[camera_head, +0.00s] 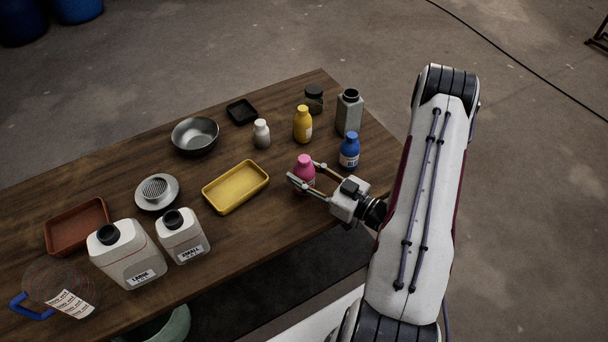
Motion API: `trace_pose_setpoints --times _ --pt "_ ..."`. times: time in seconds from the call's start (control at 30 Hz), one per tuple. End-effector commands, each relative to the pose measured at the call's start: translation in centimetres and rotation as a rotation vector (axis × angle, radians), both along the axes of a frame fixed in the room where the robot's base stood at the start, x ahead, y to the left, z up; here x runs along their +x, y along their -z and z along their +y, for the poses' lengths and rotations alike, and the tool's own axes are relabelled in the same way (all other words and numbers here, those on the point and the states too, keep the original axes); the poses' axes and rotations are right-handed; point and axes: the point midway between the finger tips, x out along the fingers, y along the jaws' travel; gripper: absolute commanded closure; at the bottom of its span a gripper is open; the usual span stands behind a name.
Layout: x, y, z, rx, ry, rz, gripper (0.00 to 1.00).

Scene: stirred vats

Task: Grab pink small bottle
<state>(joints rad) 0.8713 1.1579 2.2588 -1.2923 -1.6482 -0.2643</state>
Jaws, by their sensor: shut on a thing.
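A small pink bottle (304,168) stands upright on the wooden table, near its right end. My gripper (306,177) reaches in from the right, low over the table. Its two fingers are around the pink bottle, one on the near side and one on the far side, and are shut on it. The lower part of the bottle is partly hidden by the near finger. I cannot tell whether its base is touching the table.
A blue bottle (349,152) stands close behind the gripper. A yellow bottle (303,125), a white bottle (261,134) and a grey canister (348,115) stand farther back. A yellow tray (235,187) lies left of the pink bottle. White jugs (128,256) stand front left.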

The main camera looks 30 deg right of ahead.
Motion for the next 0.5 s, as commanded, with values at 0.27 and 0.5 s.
trace_pose_setpoints --times 0.27,0.5 --pt "0.0 -3.0 0.0 -0.003 0.0 -0.003 0.92" --pt "0.0 -5.6 0.0 -0.002 0.0 -0.002 0.92"
